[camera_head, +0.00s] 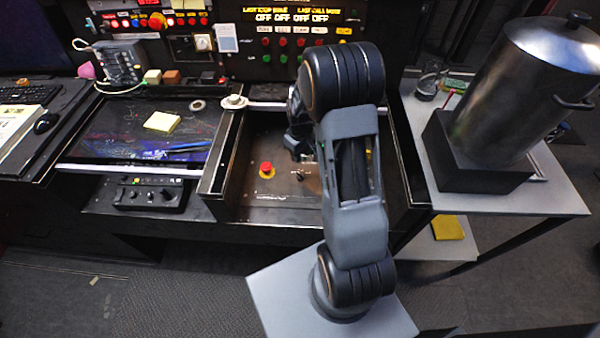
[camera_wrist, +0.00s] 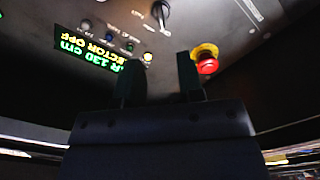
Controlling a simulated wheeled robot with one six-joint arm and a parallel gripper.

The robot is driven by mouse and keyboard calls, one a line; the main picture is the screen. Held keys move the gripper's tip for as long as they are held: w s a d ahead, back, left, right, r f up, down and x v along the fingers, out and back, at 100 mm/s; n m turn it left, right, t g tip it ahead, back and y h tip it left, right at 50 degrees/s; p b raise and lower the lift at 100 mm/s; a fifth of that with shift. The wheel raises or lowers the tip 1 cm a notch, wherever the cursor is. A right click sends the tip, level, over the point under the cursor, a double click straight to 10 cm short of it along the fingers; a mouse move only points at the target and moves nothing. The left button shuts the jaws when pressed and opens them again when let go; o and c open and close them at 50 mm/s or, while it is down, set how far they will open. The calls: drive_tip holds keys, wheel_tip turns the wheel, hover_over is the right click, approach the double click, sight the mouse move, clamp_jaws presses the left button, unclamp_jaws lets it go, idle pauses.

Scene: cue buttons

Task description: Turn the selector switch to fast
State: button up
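The wrist view shows the control panel upside down. A dark knob (camera_wrist: 162,13) with a pale edge stands at its top middle and looks like the selector switch; its marks are too blurred to read. A green-lettered display (camera_wrist: 88,42), partly cut off, reads "...R 130 cm" and "...ECTOR OFF". My gripper (camera_wrist: 161,78) is open and empty, with its fingers apart and short of the knob. In the head view my gripper (camera_head: 294,147) hangs over the recessed panel (camera_head: 255,200), and my arm hides the panel's right part.
A red button (camera_wrist: 207,62) on a yellow base is close to my right finger; it also shows in the head view (camera_head: 267,170). Raised dark walls flank the panel. A steel pot (camera_head: 515,90) stands at right.

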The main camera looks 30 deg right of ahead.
sight(300, 174)
wheel_tip(300, 174, down, 11)
drive_tip(key=shift+f+p, duration=0.1)
drive_tip(key=shift+p, duration=0.2)
drive_tip(key=shift+c, duration=0.5)
clamp_jaws()
drive_tip(key=shift+a, duration=0.15)
